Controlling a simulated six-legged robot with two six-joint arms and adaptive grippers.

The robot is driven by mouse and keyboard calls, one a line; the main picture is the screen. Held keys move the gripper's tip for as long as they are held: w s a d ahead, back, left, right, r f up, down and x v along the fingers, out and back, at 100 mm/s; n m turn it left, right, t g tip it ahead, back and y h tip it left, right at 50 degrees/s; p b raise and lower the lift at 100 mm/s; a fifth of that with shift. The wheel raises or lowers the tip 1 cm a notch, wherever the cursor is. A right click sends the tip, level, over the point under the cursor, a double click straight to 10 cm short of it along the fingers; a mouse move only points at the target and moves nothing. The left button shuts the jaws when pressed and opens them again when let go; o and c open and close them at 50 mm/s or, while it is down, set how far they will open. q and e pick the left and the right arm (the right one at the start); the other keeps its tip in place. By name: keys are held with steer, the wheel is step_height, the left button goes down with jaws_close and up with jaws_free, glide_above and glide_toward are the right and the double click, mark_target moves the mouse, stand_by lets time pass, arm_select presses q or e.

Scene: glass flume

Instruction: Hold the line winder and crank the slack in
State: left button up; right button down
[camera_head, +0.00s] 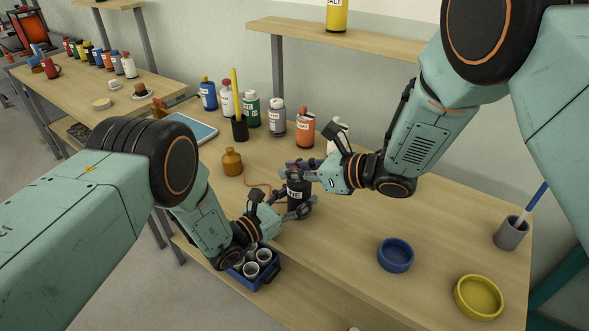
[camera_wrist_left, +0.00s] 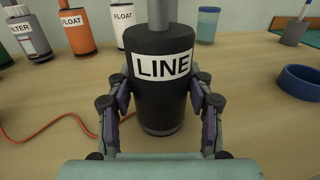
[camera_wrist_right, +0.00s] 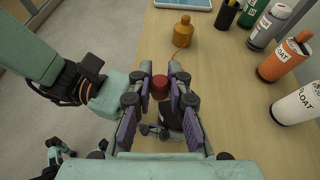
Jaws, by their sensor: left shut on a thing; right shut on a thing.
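The line winder (camera_head: 295,196) is a black upright cylinder with a white LINE label, standing on the workbench. It fills the middle of the left wrist view (camera_wrist_left: 160,105), with a grey shaft above it. My left gripper (camera_head: 299,209) is shut on its body, one finger on each side. A red crank knob (camera_wrist_right: 160,86) shows above the winder in the right wrist view. My right gripper (camera_head: 298,173) is shut on this knob, above the winder. The head view mostly hides the knob behind the fingers. An orange line (camera_wrist_left: 68,119) trails from the winder across the bench.
Several labelled bottles, including an orange FLOAT one (camera_head: 305,130), line the back. A blue crate (camera_head: 266,277) with cups sits below the front edge. A blue bowl (camera_head: 395,255) and yellow bowl (camera_head: 478,297) lie right.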

steer(key=shift+a, duration=0.1)
stand_by(0.3)
steer(key=shift+a+m+t+h, duration=0.15)
steer(key=shift+m+t+h, duration=0.25)
steer(key=shift+m+t, duration=0.3)
steer(key=shift+w, duration=0.1)
steer(key=c, duration=1.3)
jaws_free()
steer(key=shift+o, duration=0.2)
steer(key=v, duration=1.2)
